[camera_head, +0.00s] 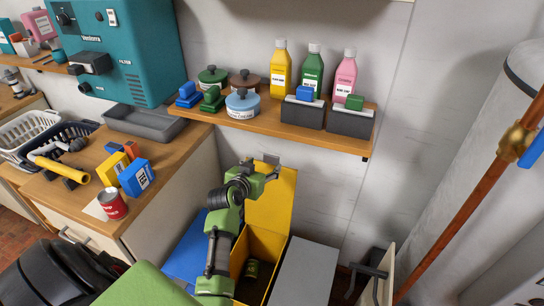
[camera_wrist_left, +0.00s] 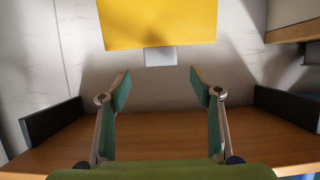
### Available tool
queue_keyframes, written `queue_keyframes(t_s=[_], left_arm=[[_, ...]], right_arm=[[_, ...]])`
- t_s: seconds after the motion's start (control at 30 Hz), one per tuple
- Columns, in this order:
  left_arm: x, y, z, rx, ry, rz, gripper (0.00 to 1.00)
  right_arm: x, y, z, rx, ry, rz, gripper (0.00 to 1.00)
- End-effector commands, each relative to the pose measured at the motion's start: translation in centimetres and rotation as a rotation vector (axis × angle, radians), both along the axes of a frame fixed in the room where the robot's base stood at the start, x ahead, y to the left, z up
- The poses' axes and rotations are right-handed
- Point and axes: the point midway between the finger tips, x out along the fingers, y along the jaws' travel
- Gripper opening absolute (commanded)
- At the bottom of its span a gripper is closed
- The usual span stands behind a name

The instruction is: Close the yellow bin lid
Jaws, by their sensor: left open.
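The yellow bin (camera_head: 240,252) stands on the floor below the shelf, between a blue bin and a grey one. Its yellow lid (camera_head: 277,208) is raised upright near the wall. In the left wrist view the lid (camera_wrist_left: 158,22) is at the top, with a pale grey tab (camera_wrist_left: 160,56) at its edge. My left gripper (camera_head: 272,168) is at the top of the lid in the head view. In the wrist view its two fingers (camera_wrist_left: 160,85) are spread with nothing between them. A small green item (camera_head: 252,268) lies inside the bin. My right gripper is not seen.
The wooden shelf (camera_head: 262,122) with bottles, pots and dark boxes is above and behind the lid. The blue bin (camera_head: 184,252) is left and the grey bin (camera_head: 305,272) right, closed on top. A counter (camera_head: 75,200) with a can and boxes stands left.

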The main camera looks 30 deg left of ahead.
Motion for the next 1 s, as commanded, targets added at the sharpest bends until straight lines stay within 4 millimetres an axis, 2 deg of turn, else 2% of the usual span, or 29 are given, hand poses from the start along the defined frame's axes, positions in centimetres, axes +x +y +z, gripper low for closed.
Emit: queue_keyframes(t_s=[0.3,0.5,0.7,1.0], left_arm=[[4.7,1.1,-1.9,-0.003,-0.001,0.0,0.58],[6.8,1.7,-2.9,0.0,0.001,0.0,0.58],[7.8,1.9,-3.3,-0.002,0.001,-0.001,0.58],[7.9,1.9,-3.4,0.0,0.0,0.0,0.58]], right_arm=[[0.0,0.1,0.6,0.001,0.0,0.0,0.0],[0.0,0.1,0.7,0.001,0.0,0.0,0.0],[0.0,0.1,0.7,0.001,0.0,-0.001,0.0],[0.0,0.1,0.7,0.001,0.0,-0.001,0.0]])
